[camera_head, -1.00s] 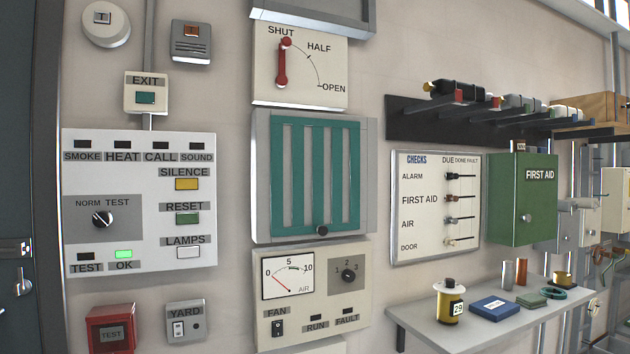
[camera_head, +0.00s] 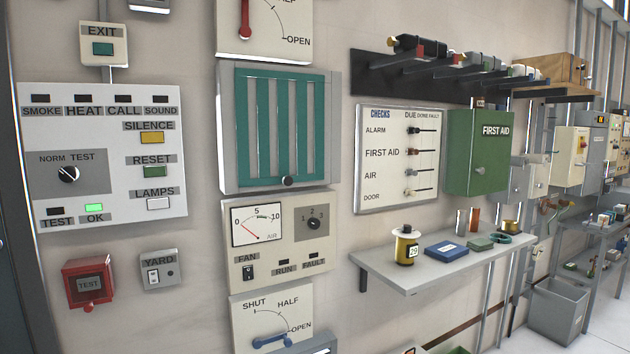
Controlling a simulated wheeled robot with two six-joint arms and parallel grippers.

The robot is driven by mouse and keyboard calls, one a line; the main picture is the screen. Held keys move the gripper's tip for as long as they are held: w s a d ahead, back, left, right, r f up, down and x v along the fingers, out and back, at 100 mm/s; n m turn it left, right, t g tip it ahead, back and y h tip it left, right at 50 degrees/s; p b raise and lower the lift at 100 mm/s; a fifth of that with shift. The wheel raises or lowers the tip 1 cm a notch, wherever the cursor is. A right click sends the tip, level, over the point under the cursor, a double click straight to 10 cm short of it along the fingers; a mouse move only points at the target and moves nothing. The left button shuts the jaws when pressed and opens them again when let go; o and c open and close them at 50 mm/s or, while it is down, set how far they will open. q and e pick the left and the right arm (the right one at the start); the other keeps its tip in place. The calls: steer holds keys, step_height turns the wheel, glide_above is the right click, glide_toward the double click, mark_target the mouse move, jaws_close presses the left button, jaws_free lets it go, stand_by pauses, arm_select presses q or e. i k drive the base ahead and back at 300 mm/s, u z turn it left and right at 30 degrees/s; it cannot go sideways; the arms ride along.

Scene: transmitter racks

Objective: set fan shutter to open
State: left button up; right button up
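A cream dial plate (camera_head: 270,42) at the top edge, cut off by the frame, has a red lever (camera_head: 245,18). The lever stands upright, away from its OPEN mark; its upper end is out of view. Below it is a teal slatted shutter panel (camera_head: 263,125) in a grey frame, with a dark knob (camera_head: 288,181) at its bottom edge. A second dial plate (camera_head: 245,312) at the bottom, marked SHUT, HALF and OPEN, has a blue lever (camera_head: 272,341) lying nearly level towards OPEN. Neither of my grippers is in view.
A fan panel (camera_head: 290,270) with gauge and switches sits between shutter and lower dial. An alarm panel (camera_head: 110,212) is at left. At right are a checks board (camera_head: 372,202), a green first aid box (camera_head: 475,150) and a shelf (camera_head: 385,270) that juts out, bearing small items.

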mark_target(242, 74)
steer(key=z, duration=0.3)
steer(key=k, duration=0.4)
steer(key=z, duration=0.4)
steer(key=i, duration=0.95)
steer(key=u, duration=0.55)
